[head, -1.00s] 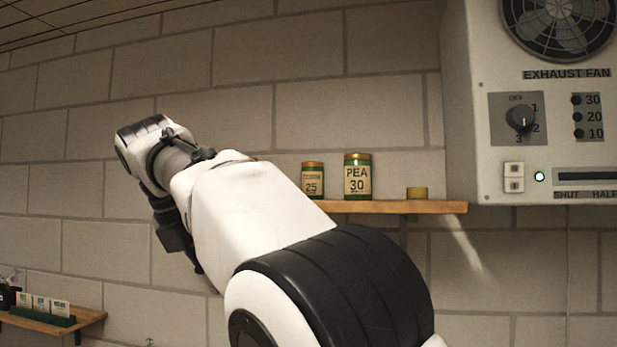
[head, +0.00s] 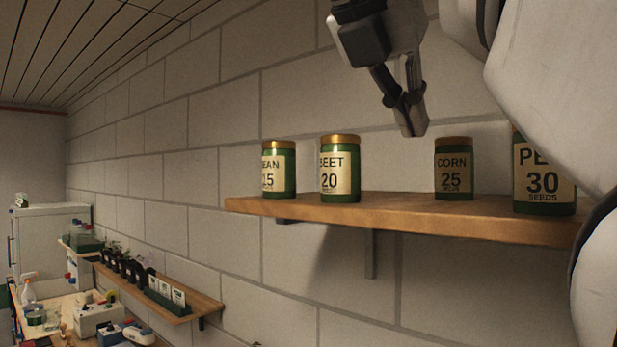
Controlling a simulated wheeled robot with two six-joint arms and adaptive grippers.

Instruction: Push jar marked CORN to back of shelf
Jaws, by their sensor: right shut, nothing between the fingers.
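The jar marked CORN 25 (head: 454,168) is green with a gold lid and a cream label. It stands upright on the wooden shelf (head: 390,209), between the BEET and PEA jars. How far it stands from the wall is hard to tell. My right gripper (head: 411,128) hangs down from the top of the view, its fingers shut and empty. In the picture its tips are above and left of the CORN jar's lid, with a gap between. My left gripper is not in view.
The BEET 20 jar (head: 340,168) and a jar reading EAN 15 (head: 279,169) stand to the left. The PEA 30 jar (head: 543,180) is at right, partly covered by my arm. Bare shelf lies between BEET and CORN. A lower shelf (head: 205,306) holds seedlings and packets.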

